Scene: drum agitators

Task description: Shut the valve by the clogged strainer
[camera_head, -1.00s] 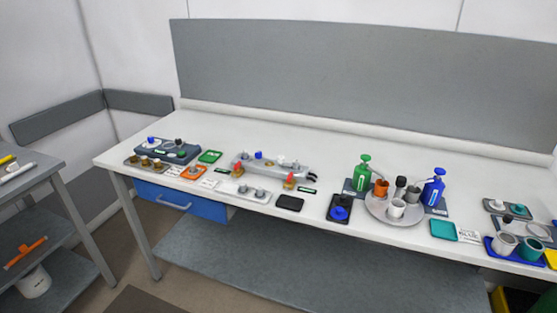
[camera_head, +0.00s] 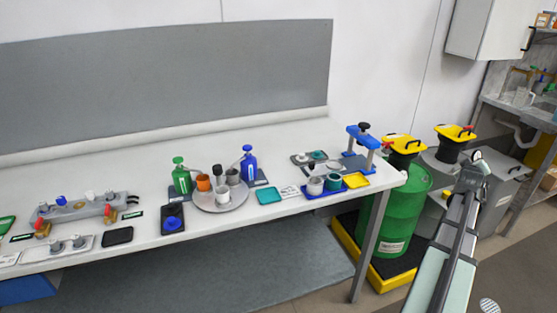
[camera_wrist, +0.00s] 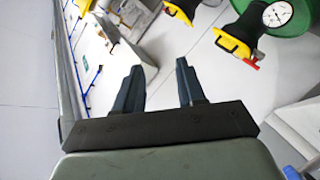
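A grey manifold (camera_head: 85,207) lies at the left of the white table in the head view. It carries blue and other knobs and two red-handled brass fittings, one at its left end (camera_head: 43,229) and one at its right (camera_head: 109,213). Two yellow-and-black funnel-like units (camera_head: 405,144) (camera_head: 455,134) stand at the right. The wrist view shows two such units; the nearer (camera_wrist: 241,38) has a white dial gauge (camera_wrist: 277,13) and a small red lever (camera_wrist: 252,62). I cannot tell which is a clogged strainer. My gripper (camera_wrist: 158,66) is open and empty, away from the table.
A green drum (camera_head: 402,215) stands in a yellow-edged tray beyond the table's right end. A blue clamp frame (camera_head: 363,145), cups, a round tray (camera_head: 222,203) and pump bottles occupy the table. Grey cabinets stand behind my arm at the right.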

